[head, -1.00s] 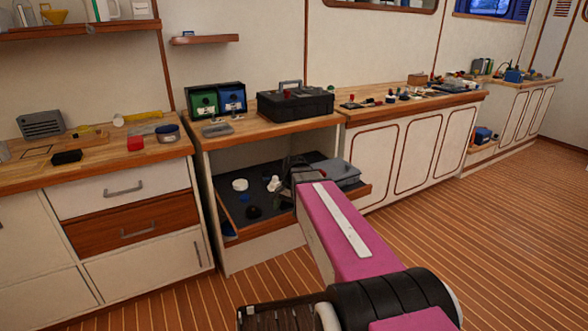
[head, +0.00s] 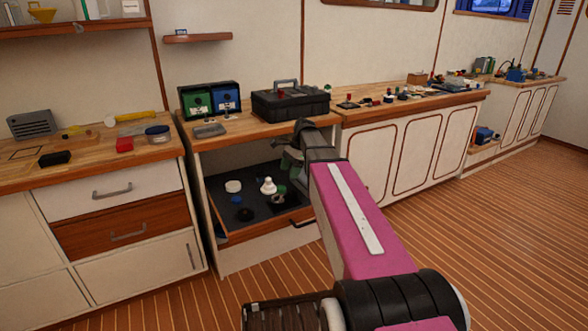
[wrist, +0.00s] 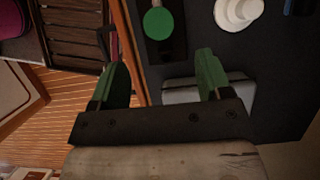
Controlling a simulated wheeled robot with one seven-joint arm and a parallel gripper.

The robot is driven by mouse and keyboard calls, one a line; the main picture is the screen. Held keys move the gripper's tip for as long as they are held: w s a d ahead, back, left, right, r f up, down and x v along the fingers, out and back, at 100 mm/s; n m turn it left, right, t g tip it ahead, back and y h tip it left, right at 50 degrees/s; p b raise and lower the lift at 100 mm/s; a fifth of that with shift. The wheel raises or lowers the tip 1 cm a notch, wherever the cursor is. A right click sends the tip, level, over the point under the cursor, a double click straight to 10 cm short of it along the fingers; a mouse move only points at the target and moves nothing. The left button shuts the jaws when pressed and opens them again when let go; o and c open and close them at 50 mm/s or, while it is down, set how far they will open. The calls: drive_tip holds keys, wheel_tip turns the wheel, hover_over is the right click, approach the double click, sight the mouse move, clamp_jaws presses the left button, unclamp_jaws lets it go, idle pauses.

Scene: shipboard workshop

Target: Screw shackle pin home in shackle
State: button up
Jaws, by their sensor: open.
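I cannot pick out the shackle or its pin for sure in either view. My gripper (wrist: 163,80) shows two green fingers spread wide, with nothing held between them. In the head view my gripper (head: 290,160) is partly hidden by my arm, over the right part of the dark pull-out tray (head: 222,200). In the wrist view a grey case (wrist: 180,93) lies below and between the fingers. A green disc (wrist: 158,23) on a dark block lies beyond the fingertips, beside a white stepped knob (wrist: 238,12), which also shows in the head view (head: 268,186).
A white round piece (head: 233,186) and a black disc (head: 244,214) lie on the tray. Above stand green (head: 196,103) and blue (head: 226,97) bins, a grey dish (head: 209,130) and a black toolbox (head: 290,103). The cabinet top overhangs the tray. The floor at right is clear.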

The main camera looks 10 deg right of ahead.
sight(283, 187)
drive_tip(key=x, duration=1)
drive_tip(key=shift+a+f, duration=0.1)
drive_tip(key=shift+f, duration=0.2)
drive_tip(key=c, duration=1)
drive_tip(key=m+t, duration=0.1)
drive_tip(key=m, duration=0.2)
drive_tip(key=shift+s, duration=0.2)
drive_tip(key=shift+w+m+t, duration=0.15)
drive_tip(key=shift+m+t, duration=0.25)
drive_tip(key=shift+m, duration=0.4)
drive_tip(key=shift+m+t, duration=0.4)
drive_tip(key=shift+m, duration=0.5)
drive_tip(key=shift+o, duration=0.3)
drive_tip(key=shift+m+t, duration=0.5)
drive_tip(key=shift+m, duration=0.9)
